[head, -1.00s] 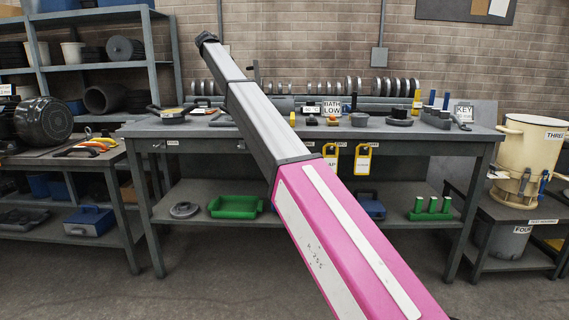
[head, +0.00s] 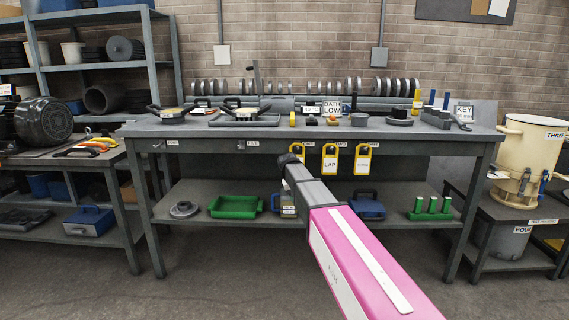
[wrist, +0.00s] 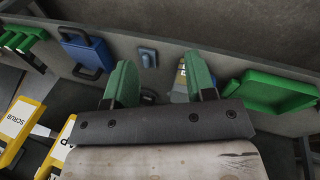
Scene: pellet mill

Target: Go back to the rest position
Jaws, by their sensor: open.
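My gripper (wrist: 160,84) shows in the wrist view with its two green fingers spread apart and nothing between them. It points toward the bench's lower shelf, and that view looks upside down. In the head view my arm reaches forward and ends in front of the bench (head: 215,133), below the top's front edge; the fingers cannot be made out there.
The lower shelf holds a green tray (head: 235,207), a blue box (head: 368,207) and a green block rack (head: 431,209). Yellow tags (head: 330,163) hang from the bench front near my arm. A cream tub (head: 530,145) stands at right. Floor shows clear in front of the bench.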

